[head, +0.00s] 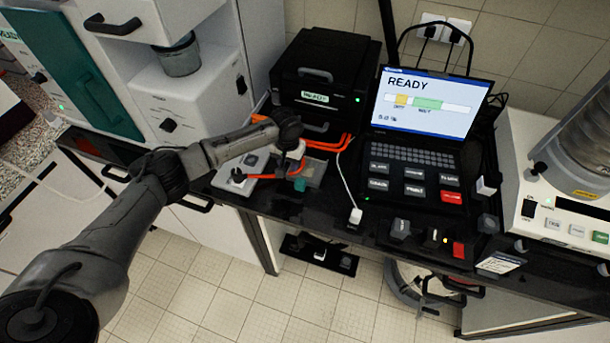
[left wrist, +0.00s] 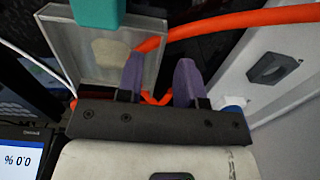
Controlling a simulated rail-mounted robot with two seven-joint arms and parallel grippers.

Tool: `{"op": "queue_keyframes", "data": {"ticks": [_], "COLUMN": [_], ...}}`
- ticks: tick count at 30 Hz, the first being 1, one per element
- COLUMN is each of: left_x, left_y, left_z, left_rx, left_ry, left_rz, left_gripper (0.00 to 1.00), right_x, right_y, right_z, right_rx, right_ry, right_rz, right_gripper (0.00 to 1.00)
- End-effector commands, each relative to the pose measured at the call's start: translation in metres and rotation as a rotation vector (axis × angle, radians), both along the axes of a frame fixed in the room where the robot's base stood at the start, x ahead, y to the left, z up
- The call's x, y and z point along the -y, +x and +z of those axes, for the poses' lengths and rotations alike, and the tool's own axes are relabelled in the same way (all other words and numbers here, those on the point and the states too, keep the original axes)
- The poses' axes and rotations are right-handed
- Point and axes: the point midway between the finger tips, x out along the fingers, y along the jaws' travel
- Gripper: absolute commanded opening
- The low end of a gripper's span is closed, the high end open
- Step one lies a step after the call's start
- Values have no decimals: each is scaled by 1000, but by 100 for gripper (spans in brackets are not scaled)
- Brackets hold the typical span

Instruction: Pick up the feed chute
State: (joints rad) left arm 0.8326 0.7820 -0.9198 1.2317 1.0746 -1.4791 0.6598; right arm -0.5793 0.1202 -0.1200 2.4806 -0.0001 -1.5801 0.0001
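The feed chute (left wrist: 75,50) appears to be the shallow grey metal tray with a teal grip (left wrist: 97,12) in the left wrist view. In the head view the chute (head: 315,172) is small and lies on the dark bench below the black box, its teal part toward the front edge. My left gripper (left wrist: 160,72) has two purple fingers standing apart with nothing clearly held between them. They overlap the chute's right part in the picture; contact cannot be told. In the head view my left gripper (head: 293,158) is just above and left of the chute, partly hidden. My right gripper is out of view.
Orange cables (head: 330,142) run close beside the chute and gripper. A black box (head: 318,75) stands behind, and a laptop reading READY (head: 425,105) is to the right. A white machine (head: 165,90) stands left. A white-topped unit (head: 565,215) stands at the far right.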

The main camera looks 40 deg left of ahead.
Motion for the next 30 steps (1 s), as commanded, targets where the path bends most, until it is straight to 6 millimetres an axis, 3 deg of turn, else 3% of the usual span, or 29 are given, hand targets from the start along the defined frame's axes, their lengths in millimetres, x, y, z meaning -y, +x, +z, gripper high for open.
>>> {"op": "queue_keyframes", "data": {"ticks": [6,15,25,30], "left_x": [0,0,0,0], "left_y": [0,0,0,0], "left_z": [-20,-22,-22,-22], "left_rx": [-1,0,0,0], "left_ry": [0,0,0,0], "left_rz": [0,-1,0,0], "left_gripper": [34,33,2,0], "right_x": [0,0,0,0], "right_y": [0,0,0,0], "right_z": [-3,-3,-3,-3], "right_rx": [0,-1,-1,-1], "right_ry": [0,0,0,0], "right_rz": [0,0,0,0], "right_gripper": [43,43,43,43]}}
